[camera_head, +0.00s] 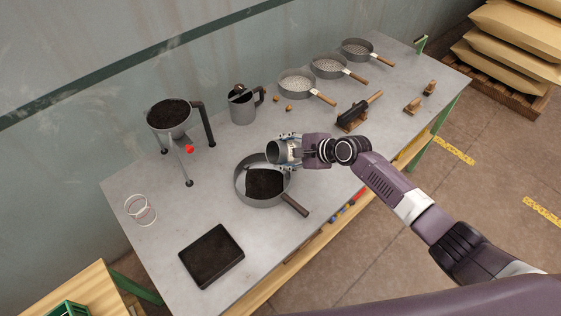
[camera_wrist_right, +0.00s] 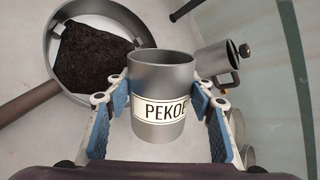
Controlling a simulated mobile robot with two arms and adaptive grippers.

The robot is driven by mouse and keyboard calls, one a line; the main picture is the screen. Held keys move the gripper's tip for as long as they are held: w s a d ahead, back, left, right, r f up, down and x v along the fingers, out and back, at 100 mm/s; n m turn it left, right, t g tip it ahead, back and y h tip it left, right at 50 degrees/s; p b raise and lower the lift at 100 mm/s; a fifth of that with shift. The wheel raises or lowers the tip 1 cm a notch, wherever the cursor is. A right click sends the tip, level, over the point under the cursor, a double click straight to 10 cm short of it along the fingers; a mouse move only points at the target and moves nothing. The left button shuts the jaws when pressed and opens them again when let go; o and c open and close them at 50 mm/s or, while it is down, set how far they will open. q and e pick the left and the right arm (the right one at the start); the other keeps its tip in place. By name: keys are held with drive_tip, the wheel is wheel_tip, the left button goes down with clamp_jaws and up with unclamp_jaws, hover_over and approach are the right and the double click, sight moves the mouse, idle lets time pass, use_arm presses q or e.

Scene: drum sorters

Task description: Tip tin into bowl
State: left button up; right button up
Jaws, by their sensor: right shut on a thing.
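My right gripper (camera_head: 287,151) is shut on a grey metal tin (camera_head: 275,152). The visible tin inside looks bare grey. My left gripper is out of view.
A hopper (camera_head: 170,117) of dark leaves on legs and a grey jug (camera_head: 242,106) stand behind the bowl. A black tray (camera_head: 211,255) lies at front left, white rings (camera_head: 140,210) at left. Several sieves (camera_head: 297,83) line the back right.

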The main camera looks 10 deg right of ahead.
sight(297, 143)
drive_tip(key=y+b, duration=0.1)
drive_tip(key=b, duration=0.2)
drive_tip(key=m+y+b, duration=0.1)
drive_tip(key=b, duration=0.1)
drive_tip(key=d+m+y+b, duration=0.1)
drive_tip(key=b, duration=0.2)
drive_tip(key=shift+w+f+g+y+b, duration=0.15)
drive_tip(key=shift+w+g+y+b, duration=0.15)
drive_tip(key=shift+y+b, duration=0.1)
drive_tip(key=d+m+y+b, duration=0.2)
drive_tip(key=b, duration=0.2)
drive_tip(key=w+d+m+y+b, duration=0.1)
drive_tip(key=y+b, duration=0.1)
drive_tip(key=b, duration=0.2)
drive_tip(key=shift+w+d+m, duration=0.2)
drive_tip(key=shift+d+m, duration=0.15)
drive_tip(key=shift+m, duration=0.05)
drive_tip(key=shift+w+d+r+m+t+y+b, duration=0.15)
drive_tip(key=shift+d+r+m+t+y+b, duration=0.25)
drive_tip(key=shift+y+b, duration=0.2)
drive_tip(key=shift+a+r+p, duration=0.1)
drive_tip(key=shift+r+p, duration=0.1)
drive_tip(key=shift+p, duration=0.2)
drive_tip(key=shift+r, duration=0.1)
wheel_tip(297, 143, up, 4)
drive_tip(key=p, duration=0.4)
drive_tip(key=shift+f, duration=0.2)
